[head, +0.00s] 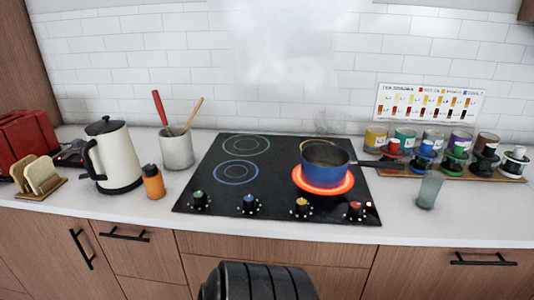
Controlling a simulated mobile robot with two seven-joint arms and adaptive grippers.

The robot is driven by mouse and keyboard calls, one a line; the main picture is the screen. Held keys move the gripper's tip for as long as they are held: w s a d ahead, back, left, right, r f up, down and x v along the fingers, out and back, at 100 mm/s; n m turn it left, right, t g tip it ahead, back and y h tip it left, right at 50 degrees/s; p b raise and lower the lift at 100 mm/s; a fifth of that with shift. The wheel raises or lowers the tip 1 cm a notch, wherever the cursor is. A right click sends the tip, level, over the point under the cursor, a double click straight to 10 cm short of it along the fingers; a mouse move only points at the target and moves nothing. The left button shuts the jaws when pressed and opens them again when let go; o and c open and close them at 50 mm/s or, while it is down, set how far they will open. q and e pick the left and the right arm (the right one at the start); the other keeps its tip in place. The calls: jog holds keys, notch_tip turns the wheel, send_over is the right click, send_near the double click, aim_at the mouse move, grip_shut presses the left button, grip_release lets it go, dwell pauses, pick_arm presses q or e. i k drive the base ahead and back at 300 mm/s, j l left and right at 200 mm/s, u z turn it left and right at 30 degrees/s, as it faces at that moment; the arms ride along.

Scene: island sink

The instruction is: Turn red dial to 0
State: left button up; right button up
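The red dial (354,210) is at the front right corner of the black cooktop (278,205). Small light marks ring it, but its setting is too small to read. Green (199,200), blue (250,203) and yellow (301,206) dials stand to its left along the front edge. A blue pot (325,169) with a dark handle sits on a burner glowing orange-red (343,189), at the cooktop's right. Neither of my grippers shows in the head view.
A grey-green glass (429,191) stands right of the cooktop, before a rack of several colored jars (376,138). A cream kettle (117,160), orange bottle (153,182) and utensil crock (177,149) stand left. The counter strip before the dials is clear.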

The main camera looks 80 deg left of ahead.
aim_at(355, 208)
jog(key=u, duration=2.35)
